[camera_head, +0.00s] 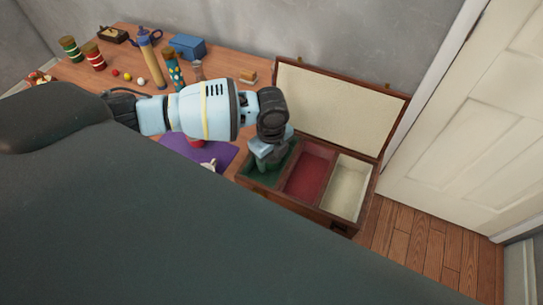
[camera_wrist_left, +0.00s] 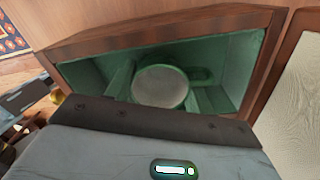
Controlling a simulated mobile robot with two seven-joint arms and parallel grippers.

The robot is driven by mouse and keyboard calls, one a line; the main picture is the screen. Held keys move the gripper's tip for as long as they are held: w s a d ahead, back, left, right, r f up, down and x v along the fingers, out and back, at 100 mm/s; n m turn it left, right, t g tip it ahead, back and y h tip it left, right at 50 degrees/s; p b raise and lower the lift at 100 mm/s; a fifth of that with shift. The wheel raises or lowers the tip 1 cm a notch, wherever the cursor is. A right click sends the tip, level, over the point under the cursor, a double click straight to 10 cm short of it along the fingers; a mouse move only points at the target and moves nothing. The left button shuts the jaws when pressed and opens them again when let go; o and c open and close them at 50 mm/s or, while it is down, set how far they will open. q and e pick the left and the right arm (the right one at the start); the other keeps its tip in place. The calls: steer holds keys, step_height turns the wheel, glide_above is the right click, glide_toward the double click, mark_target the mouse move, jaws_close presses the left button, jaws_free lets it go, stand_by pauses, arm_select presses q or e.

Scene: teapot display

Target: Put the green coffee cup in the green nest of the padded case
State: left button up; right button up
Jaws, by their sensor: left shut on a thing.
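The padded case (camera_head: 360,207) stands open at the table's right end, with green, red and cream nests side by side. My left gripper (camera_head: 266,160) points down into the green nest (camera_head: 288,160), the leftmost one. In the left wrist view, a round cup with a green rim (camera_wrist_left: 161,86) sits between the fingers, inside the walls of the green nest (camera_wrist_left: 232,52). I take it for the green coffee cup; my left gripper is shut on it. Whether its base touches the nest floor is hidden. In the head view the gripper hides the cup. My right gripper is not in view.
The case's raised lid (camera_head: 335,108) stands behind the nests. A purple mat (camera_head: 215,153) with a small white object (camera_head: 208,166) lies left of the case. Striped jars, a blue box (camera_head: 185,47) and small balls stand farther back. The red nest (camera_head: 310,173) and cream nest (camera_head: 349,186) are empty.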

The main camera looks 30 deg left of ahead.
arm_select(q)
steer(key=shift+f, duration=0.25)
steer(key=o, duration=1)
steer(key=shift+c, duration=0.2)
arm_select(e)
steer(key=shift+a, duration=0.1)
arm_select(q)
steer(key=shift+r, duration=0.15)
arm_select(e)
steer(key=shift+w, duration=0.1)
arm_select(q)
steer(key=shift+r+p, duration=0.55)
steer(key=shift+r, duration=5.6)
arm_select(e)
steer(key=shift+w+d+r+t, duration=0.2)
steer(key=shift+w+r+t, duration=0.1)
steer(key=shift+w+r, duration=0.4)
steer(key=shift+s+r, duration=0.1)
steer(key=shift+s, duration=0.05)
